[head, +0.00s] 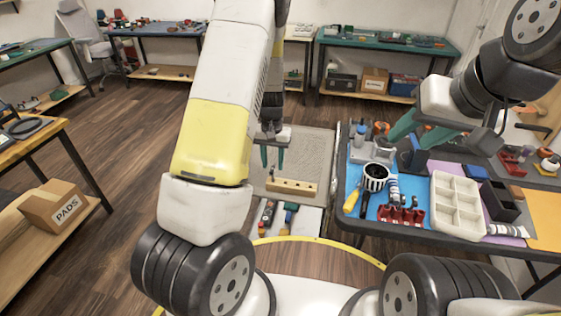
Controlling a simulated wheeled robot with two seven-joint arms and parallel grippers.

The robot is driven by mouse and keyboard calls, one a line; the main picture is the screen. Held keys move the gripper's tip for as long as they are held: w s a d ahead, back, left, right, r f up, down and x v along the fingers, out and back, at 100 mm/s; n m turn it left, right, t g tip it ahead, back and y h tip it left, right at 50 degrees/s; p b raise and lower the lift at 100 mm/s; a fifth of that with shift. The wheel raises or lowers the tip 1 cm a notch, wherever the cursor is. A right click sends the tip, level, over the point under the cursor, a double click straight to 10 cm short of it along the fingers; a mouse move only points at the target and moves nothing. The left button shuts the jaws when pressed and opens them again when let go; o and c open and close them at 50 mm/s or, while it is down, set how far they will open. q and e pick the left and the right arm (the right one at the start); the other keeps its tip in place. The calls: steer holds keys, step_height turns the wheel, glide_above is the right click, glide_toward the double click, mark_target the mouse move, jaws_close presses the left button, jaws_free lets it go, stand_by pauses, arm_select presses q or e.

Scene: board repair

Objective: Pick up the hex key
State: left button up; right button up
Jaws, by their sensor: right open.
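I cannot make out a hex key for certain among the small items in the head view. My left gripper (273,166) points down above a grey mat (313,155), with its two teal fingers apart and nothing visible between them. A pale wooden block with dark holes (291,187) lies on the mat, just in front of and below that gripper. My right gripper (403,142) is over the right-hand table, its teal fingers apart. A blue item stands near its fingertips; I cannot tell whether they touch.
The right table holds a white compartment tray (455,203), a striped black-and-white cup (375,177), red parts (401,216), a yellow-handled tool (352,200) and a black bin (499,201). Coloured-handled tools (288,212) lie in front of the wooden block. A cardboard box (56,207) sits on a left shelf.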

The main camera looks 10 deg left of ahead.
mark_target(273, 168)
arm_select(q)
step_height(273, 168, down, 4)
steer(key=shift+s+r, duration=0.1)
steer(key=shift+r, duration=0.1)
jaws_close()
steer(key=shift+r, duration=0.2)
